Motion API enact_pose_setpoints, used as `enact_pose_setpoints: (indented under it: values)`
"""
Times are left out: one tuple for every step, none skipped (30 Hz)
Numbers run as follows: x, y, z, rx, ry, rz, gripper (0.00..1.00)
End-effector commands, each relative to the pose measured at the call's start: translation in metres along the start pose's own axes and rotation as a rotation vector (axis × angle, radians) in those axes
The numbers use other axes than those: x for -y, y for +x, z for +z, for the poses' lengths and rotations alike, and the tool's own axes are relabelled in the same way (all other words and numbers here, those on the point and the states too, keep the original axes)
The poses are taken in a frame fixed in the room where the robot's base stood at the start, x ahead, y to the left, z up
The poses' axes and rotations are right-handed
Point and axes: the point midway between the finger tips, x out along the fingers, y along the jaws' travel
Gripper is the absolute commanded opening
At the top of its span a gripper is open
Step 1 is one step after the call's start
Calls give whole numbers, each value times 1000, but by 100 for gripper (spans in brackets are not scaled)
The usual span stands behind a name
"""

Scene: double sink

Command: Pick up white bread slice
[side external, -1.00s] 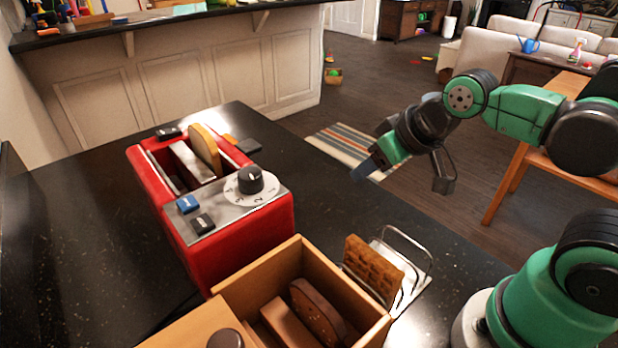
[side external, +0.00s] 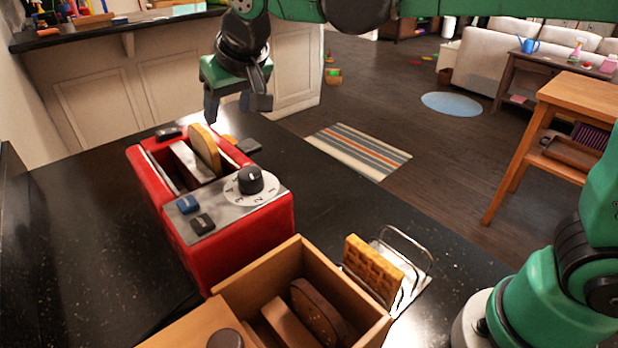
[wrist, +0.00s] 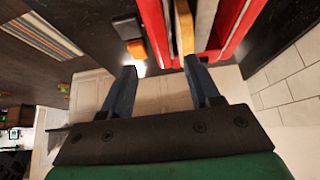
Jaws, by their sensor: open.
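A bread slice with a golden-tan face (side external: 204,150) stands upright in the red toaster (side external: 243,238), its top above the slots; I take it as the white bread slice. In the wrist view its edge (wrist: 186,28) shows between the toaster's grey parts. My gripper (side external: 236,104) is open and empty, above the toaster's far end and apart from the slice in the side view. In the wrist view the space between my fingertips (wrist: 160,68) is empty, and the right fingertip appears close to the slice's edge. The slice's lower part is hidden inside the toaster.
A wooden box (side external: 345,299) holding brown slices stands in front of the toaster. A wire rack (side external: 414,243) with a waffle (side external: 372,268) is at its right. A small orange and black item (side external: 244,144) lies by the toaster. The black counter (side external: 85,235) is clear at left.

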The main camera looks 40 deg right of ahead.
Motion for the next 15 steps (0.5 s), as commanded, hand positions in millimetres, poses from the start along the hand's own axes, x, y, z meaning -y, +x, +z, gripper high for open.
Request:
enact_pose_setpoints:
  values:
    - [12, 5, -6, 1, -3, -2, 55]
    - [17, 7, -8, 0, -3, 0, 55]
    - [22, 9, -11, 0, -1, 1, 55]
    - [26, 11, -12, -1, -1, 1, 55]
    - [28, 12, -13, -1, 0, 2, 55]
    - [30, 14, -14, -1, 1, 2, 55]
    - [31, 16, -14, -1, 2, 2, 55]
    - [32, 19, -15, -1, 3, 3, 55]
    - [32, 24, -15, -1, 3, 3, 55]
    - [32, 28, -15, -1, 3, 3, 55]
    - [32, 32, -15, -1, 3, 3, 55]
    - [32, 38, -15, -1, 3, 3, 55]
    - [31, 43, -14, -1, 2, 3, 55]
    - [31, 47, -14, -1, 2, 3, 55]
    - [31, 52, -14, -1, 3, 3, 55]
